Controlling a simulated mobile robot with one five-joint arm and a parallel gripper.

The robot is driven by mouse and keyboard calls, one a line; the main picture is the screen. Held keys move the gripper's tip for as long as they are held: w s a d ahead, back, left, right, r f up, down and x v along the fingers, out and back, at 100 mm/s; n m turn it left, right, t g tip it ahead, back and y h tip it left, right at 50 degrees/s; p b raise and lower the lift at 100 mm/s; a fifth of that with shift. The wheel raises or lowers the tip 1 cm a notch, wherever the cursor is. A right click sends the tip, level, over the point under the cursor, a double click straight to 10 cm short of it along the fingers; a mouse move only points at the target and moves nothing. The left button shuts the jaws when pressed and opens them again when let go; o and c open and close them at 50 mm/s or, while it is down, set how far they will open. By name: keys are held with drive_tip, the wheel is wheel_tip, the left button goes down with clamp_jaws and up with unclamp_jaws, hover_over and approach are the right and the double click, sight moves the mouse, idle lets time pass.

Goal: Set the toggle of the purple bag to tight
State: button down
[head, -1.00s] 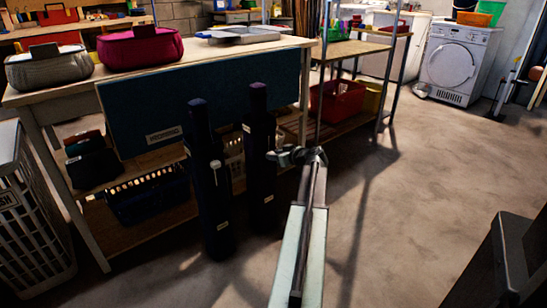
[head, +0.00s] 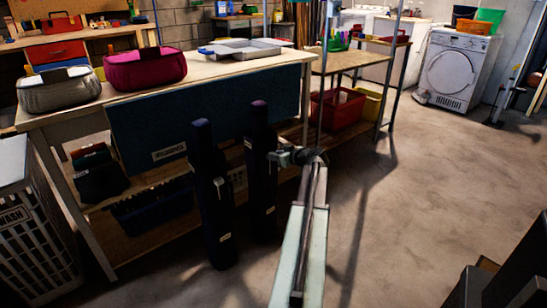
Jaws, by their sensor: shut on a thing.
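Two tall, dark, slim bags stand upright side by side in front of the workbench. The right one has a faintly purple top, and I take it as the purple bag (head: 262,185). The left one is a navy bag (head: 212,205) with a small pale toggle (head: 220,183) on its front. My gripper (head: 277,157) is at the right edge of the purple bag, a little above its mid-height. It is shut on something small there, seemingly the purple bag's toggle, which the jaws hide. The toggle's setting cannot be seen.
The workbench (head: 250,72) carries a grey basket (head: 58,92), a magenta basket (head: 145,72) and a tray (head: 240,48). A white laundry hamper (head: 35,230) stands at the left. A dark object (head: 505,265) is at the lower right. The floor right of my arm is clear.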

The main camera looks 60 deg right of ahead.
drive_tip(key=shift+r, duration=0.1)
drive_tip(key=c, duration=1)
unclamp_jaws()
drive_tip(key=shift+c, duration=0.2)
drive_tip(key=p+v, duration=0.2)
drive_tip(key=v, duration=0.5)
drive_tip(key=shift+s+r+p, duration=0.15)
drive_tip(key=shift+s+p, duration=0.2)
drive_tip(key=shift+a, duration=0.15)
